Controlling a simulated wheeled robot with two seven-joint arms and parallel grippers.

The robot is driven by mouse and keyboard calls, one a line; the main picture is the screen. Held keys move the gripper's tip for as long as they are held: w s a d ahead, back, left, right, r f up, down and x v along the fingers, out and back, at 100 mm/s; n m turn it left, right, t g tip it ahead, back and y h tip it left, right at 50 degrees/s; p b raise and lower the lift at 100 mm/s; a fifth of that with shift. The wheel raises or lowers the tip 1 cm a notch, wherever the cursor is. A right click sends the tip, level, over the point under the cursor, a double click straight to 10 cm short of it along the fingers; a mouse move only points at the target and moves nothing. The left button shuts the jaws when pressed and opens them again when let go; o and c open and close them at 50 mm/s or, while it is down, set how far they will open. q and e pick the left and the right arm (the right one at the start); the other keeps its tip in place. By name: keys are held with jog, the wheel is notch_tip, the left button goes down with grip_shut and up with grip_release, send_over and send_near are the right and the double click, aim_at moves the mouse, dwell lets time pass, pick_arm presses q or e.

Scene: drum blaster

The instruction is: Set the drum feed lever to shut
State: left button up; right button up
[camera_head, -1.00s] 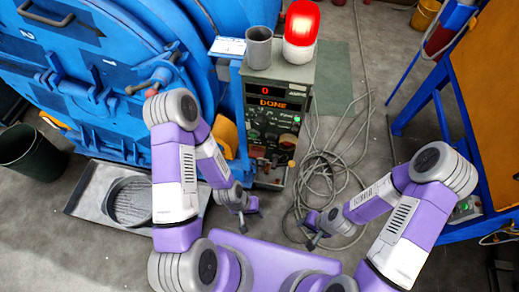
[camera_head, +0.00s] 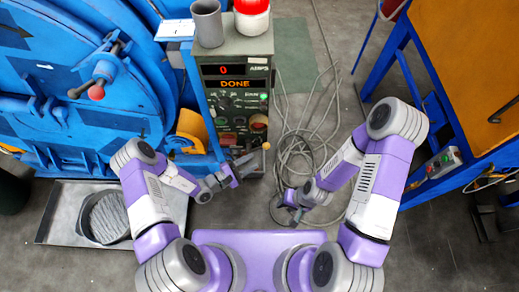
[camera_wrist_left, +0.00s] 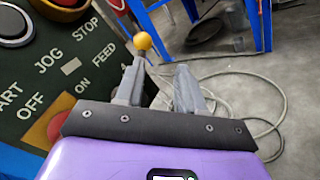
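A lever with a yellow ball knob (camera_head: 265,146) sticks out at the lower right of the grey control cabinet. In the left wrist view the knob (camera_wrist_left: 142,41) shows just beyond the tip of the left-hand finger, near the word FEED on the panel. Whether finger and lever touch I cannot tell; the finger hides the lower stem. My left gripper (camera_head: 240,168) is at the cabinet's lower front, close to the lever. Its fingers (camera_wrist_left: 160,78) stand apart with nothing between them. My right gripper (camera_head: 292,207) hangs over the floor by the cables; its opening is unclear.
The control panel (camera_head: 236,101) reads 0 and DONE. The blue drum machine (camera_head: 60,110) is left, a blue-framed orange cabinet (camera_head: 465,60) right. Cables (camera_head: 300,150) lie on the floor between.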

aim_at(258, 149)
pick_arm(q)
jog(key=w+d, duration=0.1)
jog(key=w, duration=0.1)
jog(key=w+d+t+b, duration=0.1)
jog(key=w, duration=0.1)
jog(key=w+d+n+t+y+b, duration=0.1)
jog(key=w+d, duration=0.1)
jog(key=w, duration=0.1)
jog(key=shift+f, duration=0.1)
jog(key=shift+s, duration=0.1)
grip_shut()
